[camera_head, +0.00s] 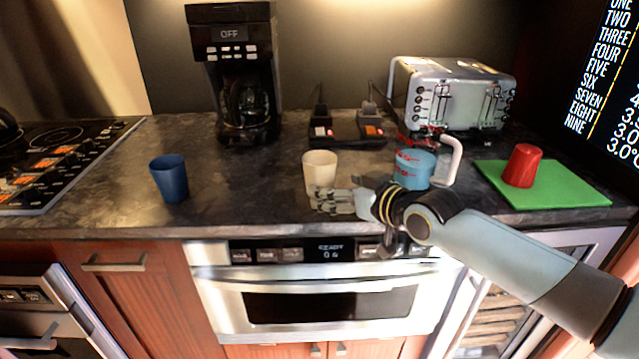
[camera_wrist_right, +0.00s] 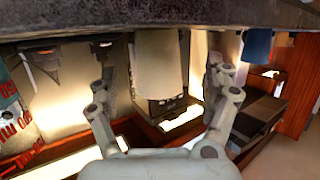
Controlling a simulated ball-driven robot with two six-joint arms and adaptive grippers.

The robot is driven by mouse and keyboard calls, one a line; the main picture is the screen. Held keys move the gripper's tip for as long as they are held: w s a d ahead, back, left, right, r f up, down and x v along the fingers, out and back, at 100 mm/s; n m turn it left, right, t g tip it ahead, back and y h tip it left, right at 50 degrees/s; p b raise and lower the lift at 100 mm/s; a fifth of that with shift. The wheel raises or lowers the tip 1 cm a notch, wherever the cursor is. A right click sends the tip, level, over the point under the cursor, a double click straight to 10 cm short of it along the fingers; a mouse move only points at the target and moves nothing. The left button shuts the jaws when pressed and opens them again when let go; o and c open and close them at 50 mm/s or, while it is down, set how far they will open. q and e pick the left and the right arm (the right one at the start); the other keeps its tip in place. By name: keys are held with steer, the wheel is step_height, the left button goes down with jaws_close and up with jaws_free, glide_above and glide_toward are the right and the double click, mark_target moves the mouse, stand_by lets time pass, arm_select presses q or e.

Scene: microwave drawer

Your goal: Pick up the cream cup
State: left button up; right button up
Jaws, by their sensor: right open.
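The cream cup (camera_head: 320,169) stands upright on the dark countertop, near its front edge. My right gripper (camera_head: 318,200) is at the near side of the cup, its fingers reaching in from the right and covering the cup's lower part. In the right wrist view, which looks upside down, the cream cup (camera_wrist_right: 158,65) shows between the two spread fingers (camera_wrist_right: 160,80), with a gap on each side. The gripper is open and holds nothing. My left gripper is not in view.
A blue cup (camera_head: 169,178) stands to the left. A red cup (camera_head: 522,165) is on a green board (camera_head: 570,188). A coffee maker (camera_head: 235,70) and toaster (camera_head: 455,92) stand behind.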

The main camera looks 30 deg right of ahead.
mark_target(328, 182)
steer(key=b+x, duration=0.1)
steer(key=x, duration=0.4)
steer(key=shift+w+d+r, duration=0.15)
steer(key=shift+w+d, duration=0.05)
steer(key=shift+w, duration=0.05)
steer(key=shift+s+r, duration=0.1)
steer(key=shift+c, duration=0.2)
steer(key=c, duration=1.4)
